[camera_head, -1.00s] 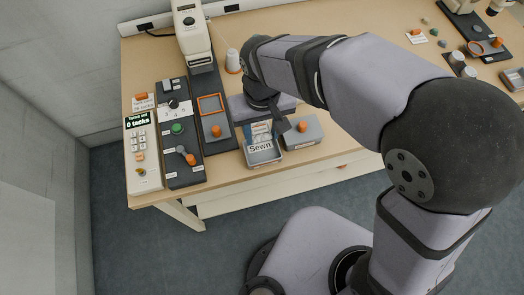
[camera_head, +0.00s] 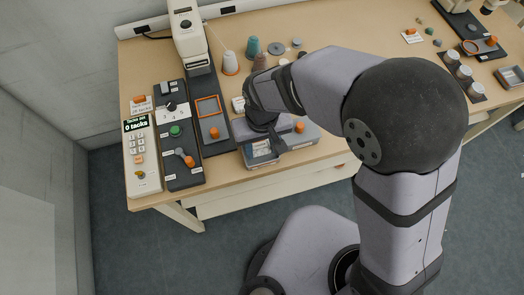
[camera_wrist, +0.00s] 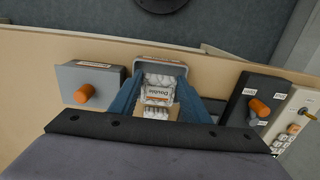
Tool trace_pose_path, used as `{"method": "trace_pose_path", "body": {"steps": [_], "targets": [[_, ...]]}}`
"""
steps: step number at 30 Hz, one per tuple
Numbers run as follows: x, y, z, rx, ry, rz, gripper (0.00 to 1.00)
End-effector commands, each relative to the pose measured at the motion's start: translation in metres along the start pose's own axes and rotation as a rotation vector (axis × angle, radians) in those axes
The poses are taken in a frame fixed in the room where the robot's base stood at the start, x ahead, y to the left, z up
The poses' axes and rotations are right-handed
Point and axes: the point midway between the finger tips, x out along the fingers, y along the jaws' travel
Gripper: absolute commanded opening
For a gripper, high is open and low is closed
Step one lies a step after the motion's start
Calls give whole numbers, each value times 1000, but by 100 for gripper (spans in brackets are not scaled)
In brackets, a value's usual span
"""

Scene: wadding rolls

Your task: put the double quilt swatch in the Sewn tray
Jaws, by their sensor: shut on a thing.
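The Sewn tray (camera_head: 262,162) is a small grey tray at the table's front edge; its label is hard to read now. In the wrist view its rim (camera_wrist: 160,63) shows just beyond my fingertips. My gripper (camera_head: 274,143) is low over the tray, partly covering it in the head view. In the wrist view my gripper (camera_wrist: 159,103) is shut on the double quilt swatch (camera_wrist: 158,92), a pale puffy piece with a label reading "Double" upside down. The fingers hide its sides. I cannot tell whether the swatch touches the tray floor.
A grey block with an orange knob (camera_wrist: 88,93) stands close beside the tray. A dark control panel (camera_head: 178,135) and a keypad unit (camera_head: 141,155) with a small display stand to the left. Thread spools (camera_head: 252,47) stand behind. The table's front edge is just beyond the tray in the wrist view.

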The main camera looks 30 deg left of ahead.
Motion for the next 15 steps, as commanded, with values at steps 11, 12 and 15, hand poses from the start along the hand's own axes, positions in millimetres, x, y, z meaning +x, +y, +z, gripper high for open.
{"method": "trace_pose_path", "body": {"steps": [11,12,15], "targets": [[35,0,1,0,-2,0,18],[36,0,1,0,-2,0,18],[36,0,1,0,-1,0,18]]}}
